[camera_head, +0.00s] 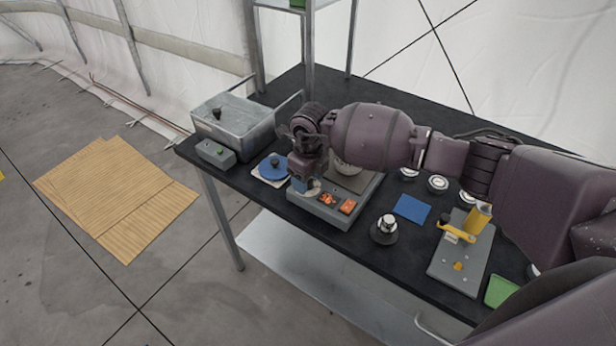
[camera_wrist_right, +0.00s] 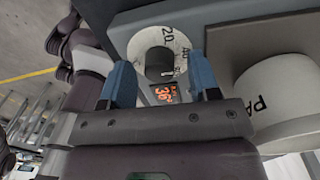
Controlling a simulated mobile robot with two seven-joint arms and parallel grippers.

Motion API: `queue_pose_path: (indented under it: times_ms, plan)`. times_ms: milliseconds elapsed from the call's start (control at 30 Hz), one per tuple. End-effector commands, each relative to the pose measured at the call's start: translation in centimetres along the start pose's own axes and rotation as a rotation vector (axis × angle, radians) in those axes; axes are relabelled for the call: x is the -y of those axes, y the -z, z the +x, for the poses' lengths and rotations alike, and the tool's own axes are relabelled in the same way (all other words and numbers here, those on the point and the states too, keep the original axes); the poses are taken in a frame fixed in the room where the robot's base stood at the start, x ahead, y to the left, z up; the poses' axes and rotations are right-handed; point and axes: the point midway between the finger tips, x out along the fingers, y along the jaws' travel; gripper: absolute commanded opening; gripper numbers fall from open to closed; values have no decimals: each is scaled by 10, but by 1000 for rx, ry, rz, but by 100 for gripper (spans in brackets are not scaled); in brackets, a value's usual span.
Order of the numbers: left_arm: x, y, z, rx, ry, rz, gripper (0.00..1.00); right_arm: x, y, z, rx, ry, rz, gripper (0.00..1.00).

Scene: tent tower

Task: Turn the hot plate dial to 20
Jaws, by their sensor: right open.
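My right gripper (camera_head: 306,187) is over the left end of the panel. In the wrist view its blue fingers (camera_wrist_right: 160,68) are open and lie on either side of the dial's near edge, with nothing held. My left gripper is out of view.
A white dish (camera_wrist_right: 275,98) with lettering sits on the hot plate. A metal basin (camera_head: 235,125), a grey box (camera_head: 215,153) and a blue disc (camera_head: 271,168) are to the left. A dark-based knobbed item (camera_head: 385,230) and blue square (camera_head: 411,208) are to the right.

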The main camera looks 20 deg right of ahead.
Motion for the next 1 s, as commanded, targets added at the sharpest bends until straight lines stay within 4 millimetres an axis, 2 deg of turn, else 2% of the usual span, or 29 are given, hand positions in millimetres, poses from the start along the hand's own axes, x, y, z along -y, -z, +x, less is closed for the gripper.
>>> queue_pose_path:
  times_ms: [67,300,400,733,1000]
  plan:
    - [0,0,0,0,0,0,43,0,0,0,0,0,0,56]
    - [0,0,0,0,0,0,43,0,0,0,0,0,0,19]
    - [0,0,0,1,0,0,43,0,0,0,0,0,0,7]
    - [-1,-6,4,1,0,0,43,0,0,1,-2,1,-55,7]
    - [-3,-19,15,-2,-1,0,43,0,-1,3,-8,1,-236,7]
